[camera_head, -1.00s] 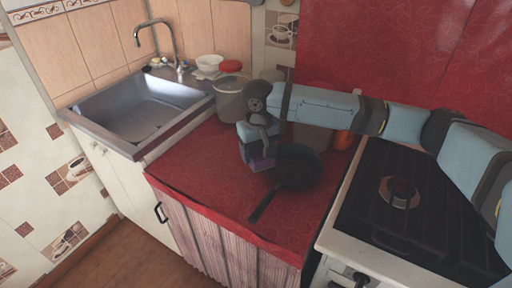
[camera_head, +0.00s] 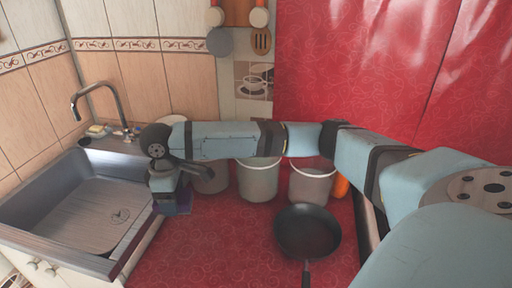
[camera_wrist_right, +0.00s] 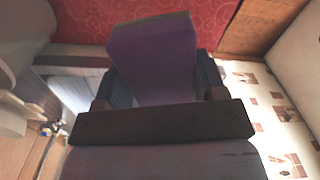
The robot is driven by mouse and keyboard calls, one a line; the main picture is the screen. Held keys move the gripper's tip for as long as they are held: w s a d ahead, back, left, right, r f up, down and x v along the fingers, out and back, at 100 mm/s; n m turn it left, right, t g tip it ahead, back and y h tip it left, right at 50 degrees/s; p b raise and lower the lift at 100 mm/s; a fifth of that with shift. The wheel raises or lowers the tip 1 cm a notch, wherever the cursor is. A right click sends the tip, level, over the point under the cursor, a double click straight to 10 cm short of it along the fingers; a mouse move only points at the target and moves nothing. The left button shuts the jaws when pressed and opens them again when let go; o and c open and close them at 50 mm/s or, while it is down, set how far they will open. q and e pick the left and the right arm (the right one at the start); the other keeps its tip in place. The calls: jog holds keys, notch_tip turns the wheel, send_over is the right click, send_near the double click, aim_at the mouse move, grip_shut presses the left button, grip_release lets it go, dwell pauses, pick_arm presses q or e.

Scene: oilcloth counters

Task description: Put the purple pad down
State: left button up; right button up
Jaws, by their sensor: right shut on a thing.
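The purple pad (camera_wrist_right: 152,58) is a small block held between the two fingers of my right gripper (camera_wrist_right: 160,85) in the right wrist view. In the head view the right gripper (camera_head: 171,196) points down at the left end of the red counter (camera_head: 215,255), close to the sink's right edge. Only a dark purple bit of the pad (camera_head: 177,208) shows there below the fingers. I cannot tell whether the pad touches the counter. My left gripper is not in view.
A metal sink (camera_head: 85,205) with a tap (camera_head: 100,100) lies left of the gripper. Pale buckets (camera_head: 258,182) stand along the back of the counter, partly behind my right arm. A black frying pan (camera_head: 308,232) lies to the right. The counter between gripper and pan is clear.

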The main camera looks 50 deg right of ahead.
aim_at(184, 199)
jog(key=n, duration=0.3)
jog(key=shift+s+d+r, duration=0.1)
jog(key=shift+s+r, duration=0.1)
jog(key=shift+r, duration=0.2)
jog(key=n, duration=0.2)
jog(key=s+r+n, duration=0.1)
jog(key=n, duration=0.2)
jog(key=s+n, duration=0.1)
jog(key=n, duration=0.1)
jog(key=shift+d+r, duration=0.3)
jog(key=shift+d, duration=0.1)
jog(key=n, duration=0.3)
jog(key=shift+s+d+r+n, duration=0.1)
jog(key=shift+s+r+n, duration=0.1)
jog(key=shift+r+n, duration=0.1)
jog(key=shift+s+n, duration=0.1)
jog(key=shift+n, duration=0.6)
notch_tip(184, 199, down, 14)
jog(key=shift+f+b, duration=0.1)
jog(key=shift+b, duration=0.8)
notch_tip(184, 199, down, 6)
jog(key=shift+r+b, duration=0.1)
jog(key=shift+b, duration=0.35)
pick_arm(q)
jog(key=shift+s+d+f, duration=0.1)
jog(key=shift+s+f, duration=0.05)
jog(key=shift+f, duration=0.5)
